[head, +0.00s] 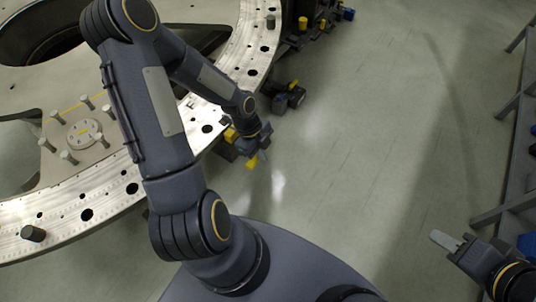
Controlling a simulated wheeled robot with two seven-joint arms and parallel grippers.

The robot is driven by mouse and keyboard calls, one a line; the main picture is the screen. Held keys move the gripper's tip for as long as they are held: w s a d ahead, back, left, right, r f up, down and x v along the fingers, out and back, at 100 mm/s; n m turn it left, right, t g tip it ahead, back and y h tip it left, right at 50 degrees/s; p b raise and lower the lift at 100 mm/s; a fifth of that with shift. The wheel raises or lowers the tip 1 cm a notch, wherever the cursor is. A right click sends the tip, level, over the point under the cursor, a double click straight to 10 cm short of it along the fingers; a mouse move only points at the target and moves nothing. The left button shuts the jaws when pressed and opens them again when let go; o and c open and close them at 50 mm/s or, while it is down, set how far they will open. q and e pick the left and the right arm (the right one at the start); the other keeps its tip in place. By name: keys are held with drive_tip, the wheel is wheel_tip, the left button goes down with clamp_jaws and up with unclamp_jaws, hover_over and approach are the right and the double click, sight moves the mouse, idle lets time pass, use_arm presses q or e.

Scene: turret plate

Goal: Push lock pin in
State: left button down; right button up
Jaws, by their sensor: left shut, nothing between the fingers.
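The large pale turret plate (60,208), a ring with holes and dark studs, fills the left side. My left gripper (261,158) is at the plate's outer edge, pointing down beside small dark fittings with yellow parts. It is shut and appears empty. A yellow part (229,134) shows just left of it, and another yellow part (252,163) shows right at its fingers. I cannot tell which is the lock pin, or whether the gripper touches it. My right gripper (442,241) is at the lower right, over the floor, away from the plate. Its finger gap is not clear.
A dark fitting (289,97) with a yellow top sits at the plate's edge beyond my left gripper. More dark fittings with yellow and blue parts stand at the top. A grey rack (505,140) lines the right side. The floor (370,130) between is clear.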

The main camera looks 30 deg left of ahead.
use_arm(q)
drive_tip(key=shift+a, duration=0.1)
drive_tip(key=a+p, duration=0.1)
drive_tip(key=a, duration=0.2)
drive_tip(key=shift+w+a, duration=0.15)
drive_tip(key=shift+a, duration=0.25)
drive_tip(key=shift+d, duration=0.25)
wheel_tip(320, 180, up, 10)
drive_tip(key=shift+d+f+b, duration=0.25)
drive_tip(key=shift+d+b, duration=0.05)
drive_tip(key=shift+b, duration=0.15)
drive_tip(key=shift+r, duration=0.1)
idle(0.5)
